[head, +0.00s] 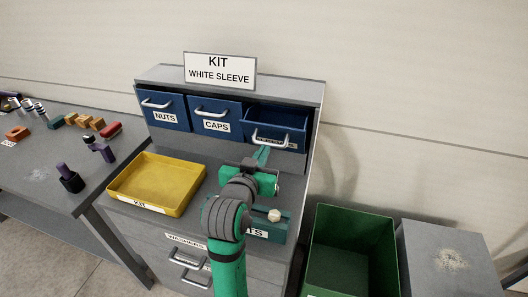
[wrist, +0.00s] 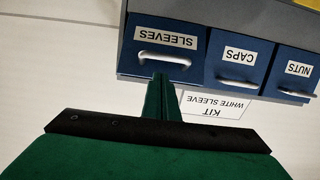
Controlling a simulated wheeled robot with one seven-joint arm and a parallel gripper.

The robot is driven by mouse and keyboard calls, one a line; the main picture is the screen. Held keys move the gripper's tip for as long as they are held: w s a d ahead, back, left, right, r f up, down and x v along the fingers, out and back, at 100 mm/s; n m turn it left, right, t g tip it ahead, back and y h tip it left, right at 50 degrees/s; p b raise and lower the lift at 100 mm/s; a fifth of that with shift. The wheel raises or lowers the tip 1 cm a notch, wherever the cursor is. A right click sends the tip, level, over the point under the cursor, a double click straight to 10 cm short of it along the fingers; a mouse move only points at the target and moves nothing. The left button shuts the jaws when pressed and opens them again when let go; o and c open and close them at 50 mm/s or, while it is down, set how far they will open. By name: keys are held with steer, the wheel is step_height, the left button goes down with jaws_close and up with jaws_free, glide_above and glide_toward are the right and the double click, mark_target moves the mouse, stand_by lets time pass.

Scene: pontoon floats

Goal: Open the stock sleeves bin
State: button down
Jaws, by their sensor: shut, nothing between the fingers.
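The sleeves bin (head: 292,121) is the rightmost of three blue bins in the grey cabinet. It stands pulled out, and part of its dark interior shows from above. Its pale bar handle (head: 270,139) is on the front, with the label partly hidden in the head view. In the upside-down wrist view, the sleeves bin (wrist: 187,67) is at upper left with its SLEEVES label readable and its handle (wrist: 164,58) below that. My green gripper (head: 262,155) is shut and empty, its fingertips (wrist: 160,82) close to the handle; I cannot tell whether they touch.
The nuts bin (head: 163,109) and caps bin (head: 215,117) sit shut to the left. A yellow kit tray (head: 150,206) lies on the cabinet ledge. A green bin (head: 350,258) and grey box (head: 447,260) stand right. A side table (head: 38,175) holds several small parts.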

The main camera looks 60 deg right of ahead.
mark_target(277, 126)
steer(key=x, duration=0.7)
steer(key=shift+d, duration=0.3)
steer(key=shift+w+f, duration=0.1)
steer(key=shift+f, duration=0.05)
